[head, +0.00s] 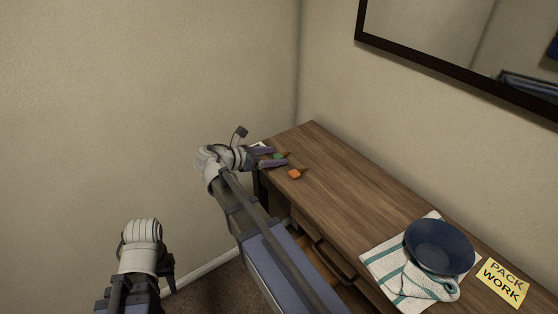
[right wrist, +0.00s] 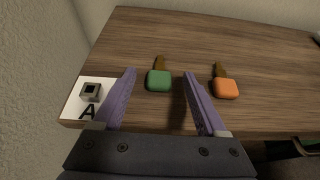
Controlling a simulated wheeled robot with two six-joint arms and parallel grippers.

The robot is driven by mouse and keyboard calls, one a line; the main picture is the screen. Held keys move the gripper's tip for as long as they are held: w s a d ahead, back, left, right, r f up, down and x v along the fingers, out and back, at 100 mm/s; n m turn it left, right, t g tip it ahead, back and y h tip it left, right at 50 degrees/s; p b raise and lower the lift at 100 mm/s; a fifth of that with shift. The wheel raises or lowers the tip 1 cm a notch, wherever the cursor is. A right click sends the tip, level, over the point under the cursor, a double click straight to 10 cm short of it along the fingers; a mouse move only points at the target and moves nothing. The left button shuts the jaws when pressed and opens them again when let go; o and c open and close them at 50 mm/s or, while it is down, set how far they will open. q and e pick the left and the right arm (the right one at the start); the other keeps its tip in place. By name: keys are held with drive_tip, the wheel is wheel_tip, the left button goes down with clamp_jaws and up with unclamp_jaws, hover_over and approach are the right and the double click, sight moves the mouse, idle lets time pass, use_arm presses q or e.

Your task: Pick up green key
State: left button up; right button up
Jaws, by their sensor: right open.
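The green key (head: 279,156) lies near the far left end of the wooden desk. In the right wrist view the green key (right wrist: 159,80) has a rounded green head and a brown shaft pointing away from me. My right gripper (head: 276,157) is open, its purple fingers reaching over the desk. In the right wrist view the right gripper (right wrist: 158,76) has the green key's head between the lines of its fingertips, apart from both. My left gripper (head: 142,230) is low at the left, away from the desk; its fingers do not show clearly.
An orange key (right wrist: 225,87) lies just right of the right finger. A white card (right wrist: 72,105) marked A with a small square metal piece lies at the desk's left corner. A blue bowl (head: 438,245), striped towel (head: 381,262) and yellow note (head: 503,283) occupy the near end. The desk middle is clear.

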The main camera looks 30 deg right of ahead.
drive_tip(key=shift+d+f, duration=0.1)
drive_tip(key=shift+d, duration=0.15)
clamp_jaws()
idle(0.4)
